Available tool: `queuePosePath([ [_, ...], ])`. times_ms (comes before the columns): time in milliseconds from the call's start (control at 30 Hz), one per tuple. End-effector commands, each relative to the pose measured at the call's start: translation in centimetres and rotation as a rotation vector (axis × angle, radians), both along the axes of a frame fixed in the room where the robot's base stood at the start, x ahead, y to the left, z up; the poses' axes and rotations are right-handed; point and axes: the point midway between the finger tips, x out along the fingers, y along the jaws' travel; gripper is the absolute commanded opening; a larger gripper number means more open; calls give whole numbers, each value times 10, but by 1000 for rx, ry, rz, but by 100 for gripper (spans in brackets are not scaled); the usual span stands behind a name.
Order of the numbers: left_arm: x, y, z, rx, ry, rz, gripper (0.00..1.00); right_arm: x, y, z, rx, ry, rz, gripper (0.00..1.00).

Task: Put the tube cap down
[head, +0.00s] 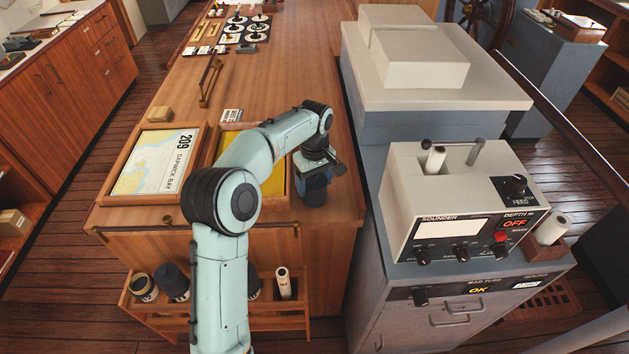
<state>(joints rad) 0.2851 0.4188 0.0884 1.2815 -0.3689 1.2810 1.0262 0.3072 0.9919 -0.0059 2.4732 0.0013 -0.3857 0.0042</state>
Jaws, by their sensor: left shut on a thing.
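My left gripper (318,172) points down over the right part of the wooden chart table. It is shut on the dark blue tube cap (314,191), which is at or just above the bare tabletop near the table's right edge. I cannot tell whether the cap touches the wood. In the rack on the table's front, a dark tube (141,288) at the left shows an open-looking top. A dark blue capped tube (173,281) stands beside it. My left forearm hides the middle of the rack. My right gripper is not in view.
A framed chart (155,168) and a yellow-bottomed tray (224,147) lie left of the gripper. The grey sounder console (461,198) stands right, across a narrow gap. A pale roll (284,284) stands in the rack (262,324). Brass dividers (210,82) lie farther back.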

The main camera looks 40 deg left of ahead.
Motion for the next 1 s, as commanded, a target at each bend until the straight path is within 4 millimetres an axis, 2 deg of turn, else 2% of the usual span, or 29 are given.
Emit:
queuePosePath([
  [167, 0, 0, -4, -1, 1, 0, 44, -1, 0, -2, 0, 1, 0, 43],
  [200, 0, 0, -4, -1, 1, 0, 88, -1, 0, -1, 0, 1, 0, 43],
  [233, 0, 0, -4, -1, 1, 0, 98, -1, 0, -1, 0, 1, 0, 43],
  [267, 0, 0, -4, -1, 1, 0, 100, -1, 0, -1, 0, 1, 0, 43],
  [567, 1, 0, 4, 0, -2, 0, 100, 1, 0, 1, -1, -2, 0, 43],
  [667, 2, 0, 18, 0, -4, 0, 100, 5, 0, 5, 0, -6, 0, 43],
  [1000, 2, 0, 92, 1, -7, 0, 100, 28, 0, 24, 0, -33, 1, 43],
])
